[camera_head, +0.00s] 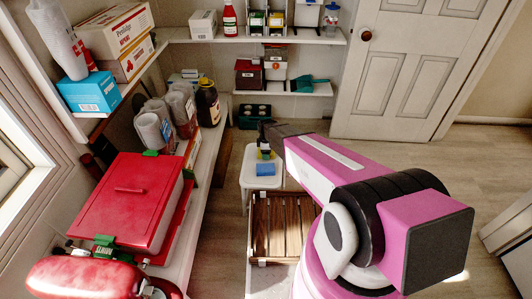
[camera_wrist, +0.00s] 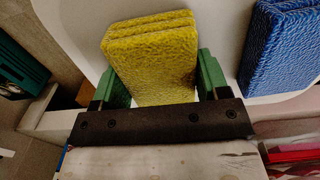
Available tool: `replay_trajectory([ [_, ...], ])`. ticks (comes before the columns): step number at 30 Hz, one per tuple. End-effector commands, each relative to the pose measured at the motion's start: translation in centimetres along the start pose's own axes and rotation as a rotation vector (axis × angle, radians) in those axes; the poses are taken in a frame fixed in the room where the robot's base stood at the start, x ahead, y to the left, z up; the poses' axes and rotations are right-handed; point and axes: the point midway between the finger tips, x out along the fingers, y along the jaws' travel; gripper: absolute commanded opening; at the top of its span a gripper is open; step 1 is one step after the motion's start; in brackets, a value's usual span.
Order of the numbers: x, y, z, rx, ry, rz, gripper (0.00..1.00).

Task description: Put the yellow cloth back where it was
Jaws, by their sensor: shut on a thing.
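The yellow cloth (camera_wrist: 150,48) is a thick, folded, rough-textured block between the green fingers of my gripper (camera_wrist: 161,80) in the wrist view. My gripper is shut on it, with a finger at each side. In the head view the yellow cloth (camera_head: 267,155) is a small patch under my gripper (camera_head: 264,148), over the back part of a small white stool (camera_head: 247,180). A folded blue cloth (camera_head: 265,169) lies on the stool in front of it; it also shows at the right of the wrist view (camera_wrist: 281,48). Whether the yellow cloth touches the stool top cannot be told.
A slatted wooden crate (camera_head: 270,226) stands on the floor in front of the stool. Shelves line the left wall, with a red box (camera_head: 125,200) and several jars. A dark crate (camera_head: 254,117) sits behind. The floor by the white door (camera_head: 415,75) is clear.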

Motion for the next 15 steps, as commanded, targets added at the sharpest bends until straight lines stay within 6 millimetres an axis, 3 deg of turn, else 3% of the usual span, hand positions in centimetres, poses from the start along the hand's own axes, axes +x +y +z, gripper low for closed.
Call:
replay_trajectory([
  [3,0.32,0.01,-0.01,0.000,0.000,-0.001,0.46],
  [4,0.26,0.00,0.00,0.000,0.000,0.000,0.78],
  [6,0.24,-0.01,0.00,0.000,0.000,0.000,0.94],
  [15,0.06,-0.01,0.00,0.000,0.000,0.000,0.94],
])
